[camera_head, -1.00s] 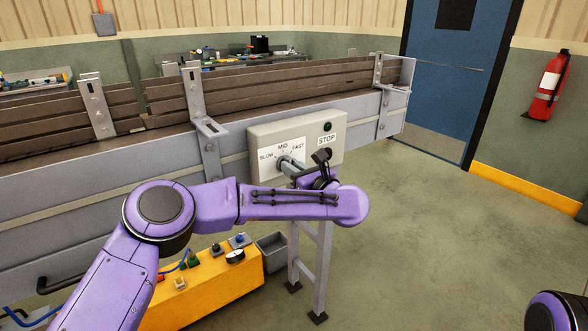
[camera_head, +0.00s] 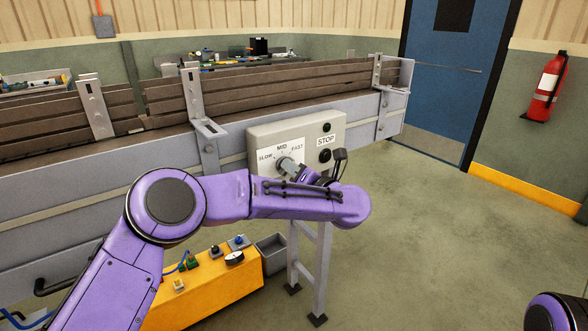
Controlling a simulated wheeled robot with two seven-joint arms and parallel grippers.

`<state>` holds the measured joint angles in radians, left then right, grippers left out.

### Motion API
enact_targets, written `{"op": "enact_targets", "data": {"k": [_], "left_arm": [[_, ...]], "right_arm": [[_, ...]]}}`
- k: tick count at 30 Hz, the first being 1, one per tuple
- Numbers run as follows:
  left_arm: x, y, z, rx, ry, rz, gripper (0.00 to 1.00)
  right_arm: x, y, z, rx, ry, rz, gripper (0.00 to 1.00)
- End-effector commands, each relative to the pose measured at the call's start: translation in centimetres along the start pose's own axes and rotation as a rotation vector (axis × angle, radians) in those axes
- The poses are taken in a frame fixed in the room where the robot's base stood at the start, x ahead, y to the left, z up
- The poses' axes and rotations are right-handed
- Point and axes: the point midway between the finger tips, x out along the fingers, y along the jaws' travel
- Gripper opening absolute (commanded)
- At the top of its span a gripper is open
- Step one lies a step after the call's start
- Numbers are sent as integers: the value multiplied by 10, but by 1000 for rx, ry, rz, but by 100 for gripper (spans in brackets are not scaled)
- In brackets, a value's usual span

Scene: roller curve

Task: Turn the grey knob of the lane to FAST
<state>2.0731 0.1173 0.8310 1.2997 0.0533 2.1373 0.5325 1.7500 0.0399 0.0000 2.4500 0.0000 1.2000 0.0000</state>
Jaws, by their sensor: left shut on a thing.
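The grey knob (camera_head: 286,165) sits on the beige control box (camera_head: 258,136) on the side of the lane (camera_head: 60,172). Its white dial plate reads SLOW at left, MID at top and FAST at right. My left gripper (camera_head: 295,171) is shut on the knob, reaching it from the lower right. The gripper and wrist partly cover the knob and the lower right of the box, so I cannot tell exactly where the knob's pointer stands. My right gripper is out of view; only a purple part of mine shows at the lower right corner.
A black button (camera_head: 325,156) under a STOP label and a dark green lamp (camera_head: 327,127) are on the box, close to my wrist. A yellow unit (camera_head: 215,283) and a grey bin (camera_head: 272,254) stand below. The floor at right is clear.

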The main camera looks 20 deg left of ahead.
Motion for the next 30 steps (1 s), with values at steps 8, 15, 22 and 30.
{"op": "enact_targets", "data": {"k": [8, 15, 22, 30], "left_arm": [[0, -1, -1, 74, 4, -1, 0], [0, -1, -2, 87, 3, -1, 0], [0, -1, -2, 87, 3, -1, 20], [0, -1, -1, 85, 1, -1, 43]], "right_arm": [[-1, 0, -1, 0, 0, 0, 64], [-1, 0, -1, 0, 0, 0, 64], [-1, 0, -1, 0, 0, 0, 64], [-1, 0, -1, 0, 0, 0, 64]]}}
